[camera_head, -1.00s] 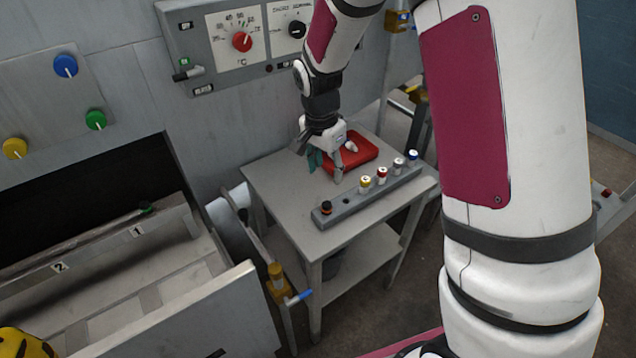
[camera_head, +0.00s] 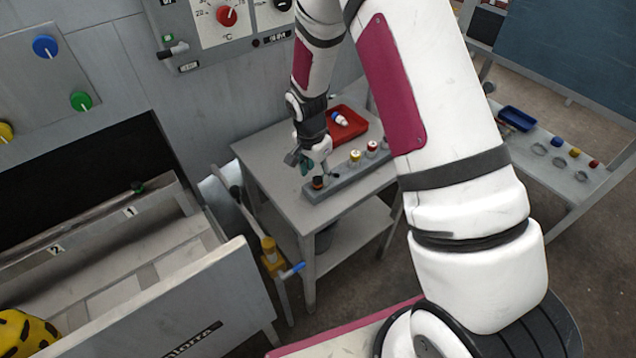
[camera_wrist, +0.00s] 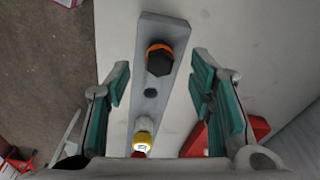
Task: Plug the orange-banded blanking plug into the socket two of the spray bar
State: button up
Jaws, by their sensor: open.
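The orange-banded blanking plug (camera_head: 318,182) stands in the near-left end of a grey rack (camera_head: 345,187) on the small table. In the wrist view the plug (camera_wrist: 160,60) has a dark hexagonal top with an orange band, ahead of and between the finger lines. My gripper (camera_head: 307,163) is open and empty, just above and behind that end of the rack; the wrist view shows its teal-padded fingers (camera_wrist: 160,95) apart on both sides of the rack. The spray bar (camera_head: 98,208) lies along the trough at left, above labels 1 and 2 (camera_head: 57,250). Socket two's opening is not clear.
The rack also holds yellow (camera_head: 355,156) and red (camera_head: 372,146) banded plugs, with an empty hole beside the orange one. A red tray (camera_head: 358,135) lies behind. A green piece (camera_head: 137,187) is near label 1.

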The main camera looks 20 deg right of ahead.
aim_at(317, 179)
jog(key=shift+d+f, duration=0.1)
jog(key=shift+f, duration=1.45)
jog(key=c, duration=1.2)
jog(key=shift+o, duration=0.2)
jog(key=shift+r, duration=0.2)
